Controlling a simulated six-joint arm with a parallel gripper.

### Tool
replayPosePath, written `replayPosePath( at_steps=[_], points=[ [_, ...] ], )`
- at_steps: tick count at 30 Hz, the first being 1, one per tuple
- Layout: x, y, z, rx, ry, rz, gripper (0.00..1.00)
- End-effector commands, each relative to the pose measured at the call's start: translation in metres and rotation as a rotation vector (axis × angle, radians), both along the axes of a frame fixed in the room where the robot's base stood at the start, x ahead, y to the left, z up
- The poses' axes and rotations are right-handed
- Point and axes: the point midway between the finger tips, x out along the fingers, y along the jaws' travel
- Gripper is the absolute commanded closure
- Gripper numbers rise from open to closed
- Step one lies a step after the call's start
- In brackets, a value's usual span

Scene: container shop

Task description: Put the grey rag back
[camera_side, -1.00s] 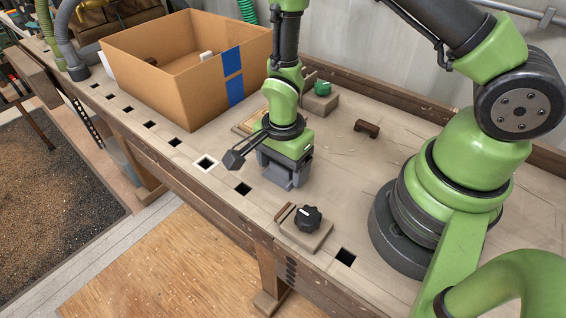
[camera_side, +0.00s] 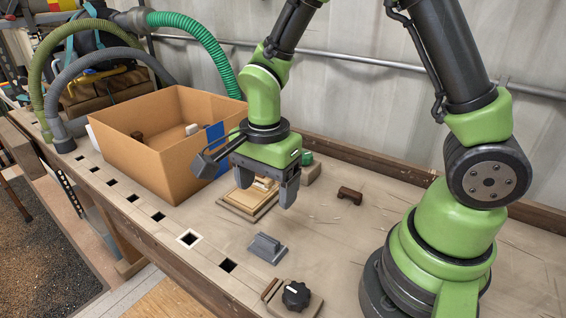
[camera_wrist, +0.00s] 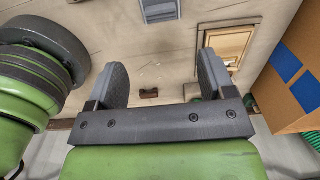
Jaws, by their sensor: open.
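I see no thing that is plainly a cloth rag. A small grey piece (camera_side: 267,248) with a flat base and a raised ridge lies on the bench near the row of square holes; I cannot tell if it is the rag. It also shows at the top edge of the wrist view (camera_wrist: 159,10). My gripper (camera_side: 263,188) is open and empty, raised above the bench and behind the grey piece.
An open cardboard box (camera_side: 150,165) with blue tape stands left of my gripper, holding a few small things. A framed wooden block (camera_side: 247,200) lies beneath the gripper. A brown handle (camera_side: 349,195) lies to the right, and a black knob (camera_side: 296,295) sits at the front.

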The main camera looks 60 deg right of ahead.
Motion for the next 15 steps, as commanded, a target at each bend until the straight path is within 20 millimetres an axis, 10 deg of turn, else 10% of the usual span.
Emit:
replayPosePath(
  at_steps=[15],
  points=[
    [-0.072,-0.019,0.150,-0.066,-0.471,0.791,0.24]
  ],
)
